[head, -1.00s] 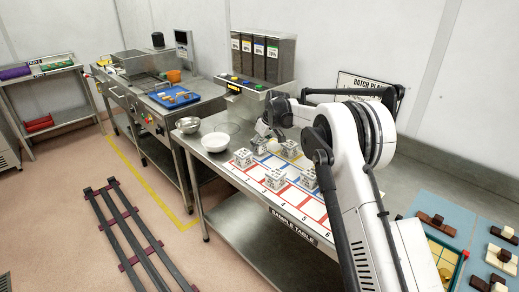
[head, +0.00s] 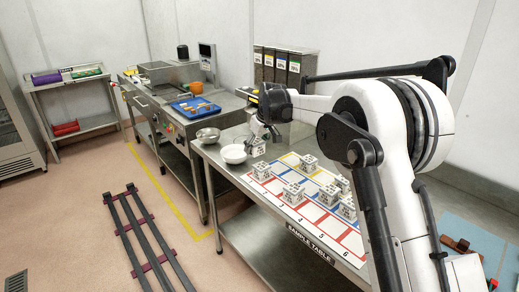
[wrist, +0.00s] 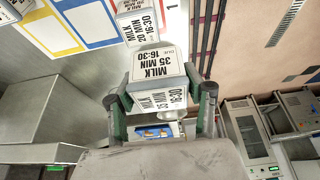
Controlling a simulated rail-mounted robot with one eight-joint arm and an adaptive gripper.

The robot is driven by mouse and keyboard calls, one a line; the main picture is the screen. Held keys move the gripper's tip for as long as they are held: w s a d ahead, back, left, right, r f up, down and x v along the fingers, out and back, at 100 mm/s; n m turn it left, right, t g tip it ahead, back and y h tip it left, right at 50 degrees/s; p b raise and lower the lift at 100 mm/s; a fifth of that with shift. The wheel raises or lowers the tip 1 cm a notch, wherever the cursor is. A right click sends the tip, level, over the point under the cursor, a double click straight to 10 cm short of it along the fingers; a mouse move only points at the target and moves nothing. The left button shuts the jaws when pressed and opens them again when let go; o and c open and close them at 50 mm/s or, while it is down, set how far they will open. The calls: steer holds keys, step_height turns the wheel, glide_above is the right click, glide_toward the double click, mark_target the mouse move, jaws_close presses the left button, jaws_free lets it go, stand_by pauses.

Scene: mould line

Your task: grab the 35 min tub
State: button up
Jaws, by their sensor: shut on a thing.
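My gripper (wrist: 160,96) is shut on a white tub (wrist: 158,64) labelled "MILK 35 MIN 16-30" in the wrist view, one finger on each side of it. In the head view my gripper (head: 266,134) holds this tub (head: 257,148) above the far left part of the sample table, close to a white bowl. Another tub (wrist: 138,24), labelled "MILK 20 MIN 16-30", stands beyond the held one in the wrist view. The other tubs stand on the numbered mat (head: 264,187) in the head view; their labels are too small to read there.
The white bowl (head: 233,154) and a steel bowl (head: 207,136) stand left of the mat. A tub (head: 261,170) stands at the mat's left end and several more to its right. A blue tray (head: 196,106) lies on the bench behind. Floor rails (head: 150,235) run at the left.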

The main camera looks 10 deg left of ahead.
mark_target(256, 141)
steer(key=shift+r+p, duration=1.3)
steer(key=shift+r, duration=1.85)
steer(key=shift+f, duration=0.1)
